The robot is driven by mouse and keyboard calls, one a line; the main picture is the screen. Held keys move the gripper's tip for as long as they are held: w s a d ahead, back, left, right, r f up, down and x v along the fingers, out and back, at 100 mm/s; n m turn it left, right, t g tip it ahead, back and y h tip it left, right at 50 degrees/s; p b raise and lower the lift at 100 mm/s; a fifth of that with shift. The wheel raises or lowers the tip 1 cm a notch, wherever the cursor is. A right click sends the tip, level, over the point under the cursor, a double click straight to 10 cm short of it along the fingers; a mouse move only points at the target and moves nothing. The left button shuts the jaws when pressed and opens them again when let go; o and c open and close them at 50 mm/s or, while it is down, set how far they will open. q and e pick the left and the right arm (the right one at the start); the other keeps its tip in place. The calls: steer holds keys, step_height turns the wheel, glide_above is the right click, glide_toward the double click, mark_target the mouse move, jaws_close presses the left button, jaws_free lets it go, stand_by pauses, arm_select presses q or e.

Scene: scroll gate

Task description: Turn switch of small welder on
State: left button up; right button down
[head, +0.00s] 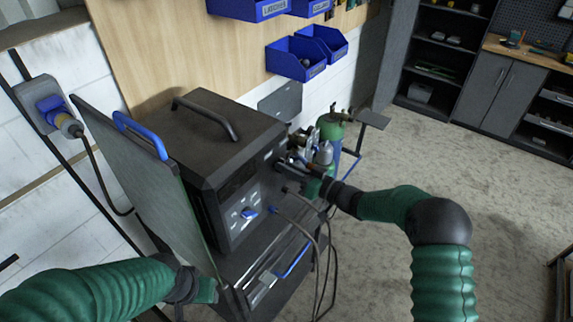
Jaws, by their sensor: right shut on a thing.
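The small welder (215,145) is a dark box with a top handle, standing on a cart. Its front panel has light markings and a blue knob (249,213). My right gripper (292,162) is at the upper right edge of the welder's front, above and right of the blue knob and apart from it. It is shut on a small part there, which the fingers mostly hide; I cannot tell whether that part is the switch. My left arm comes in at the lower left and ends by the cart's side panel; its gripper does not show.
A grey side panel with a blue handle (140,134) stands left of the welder. Cables (312,240) hang in front of the cart (235,275). A green gas bottle (331,130) stands behind. Blue bins (296,58) hang on the wall. The floor to the right is clear.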

steer(key=shift+w+d+m+p, duration=0.15)
steer(key=shift+m+p, duration=0.55)
steer(key=shift+m, duration=1.6)
steer(key=c, duration=1.8)
jaws_free()
steer(key=o, duration=0.3)
steer(key=shift+w+f, duration=0.1)
steer(key=shift+o, duration=0.2)
steer(key=b+v, duration=0.3)
steer(key=v, duration=1.4)
steer(key=shift+b, duration=0.35)
